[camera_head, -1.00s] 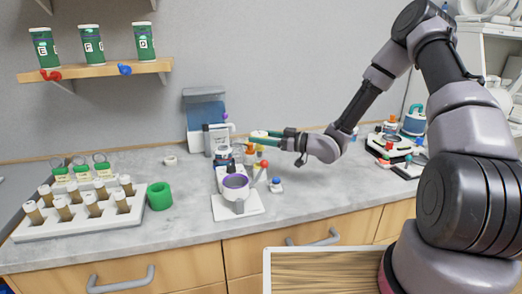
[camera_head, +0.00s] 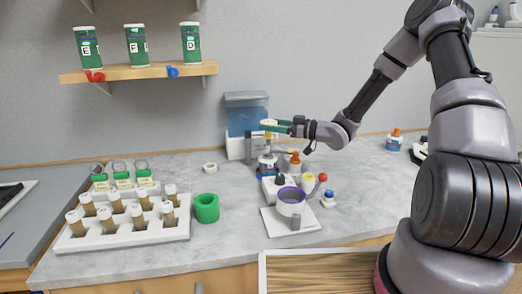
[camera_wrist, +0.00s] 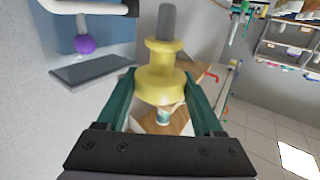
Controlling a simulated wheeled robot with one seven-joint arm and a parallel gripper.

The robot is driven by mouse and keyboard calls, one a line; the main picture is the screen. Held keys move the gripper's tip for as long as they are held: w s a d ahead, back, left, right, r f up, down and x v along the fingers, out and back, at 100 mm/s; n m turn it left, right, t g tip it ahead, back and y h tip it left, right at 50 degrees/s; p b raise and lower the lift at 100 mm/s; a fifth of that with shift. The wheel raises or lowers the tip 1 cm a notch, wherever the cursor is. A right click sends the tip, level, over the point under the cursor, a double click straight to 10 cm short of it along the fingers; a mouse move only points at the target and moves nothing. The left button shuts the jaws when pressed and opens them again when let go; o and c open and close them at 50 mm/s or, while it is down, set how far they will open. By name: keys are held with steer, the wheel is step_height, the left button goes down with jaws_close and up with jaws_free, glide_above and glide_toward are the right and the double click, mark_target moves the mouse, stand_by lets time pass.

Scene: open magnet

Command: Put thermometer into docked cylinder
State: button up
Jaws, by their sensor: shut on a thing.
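My gripper (camera_head: 272,125) has green fingers and is shut on a yellow flanged piece with a grey stem (camera_wrist: 163,75), apparently the thermometer. In the wrist view the stem points up between the fingers (camera_wrist: 165,105). In the head view the held piece (camera_head: 268,122) is small, raised above the counter in front of a blue panel. A white cup with a purple rim (camera_head: 291,204) stands on a white base plate below my gripper, apart from it. It may be the docked cylinder; I cannot tell for sure.
Small coloured pieces and a device (camera_head: 268,165) crowd behind the cup. The blue-backed stand (camera_head: 247,112) is close to my gripper; a purple ball (camera_wrist: 85,44) hangs beside it. A vial rack (camera_head: 120,232) and green ring (camera_head: 207,208) are at left.

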mark_target(272, 135)
steer(key=f, duration=0.3)
steer(key=shift+a+f, duration=0.2)
steer(key=shift+f, duration=0.2)
steer(key=shift+d+f, duration=0.1)
steer(key=shift+f, duration=1.3)
steer(key=shift+f, duration=0.2)
steer(key=o, duration=1.5)
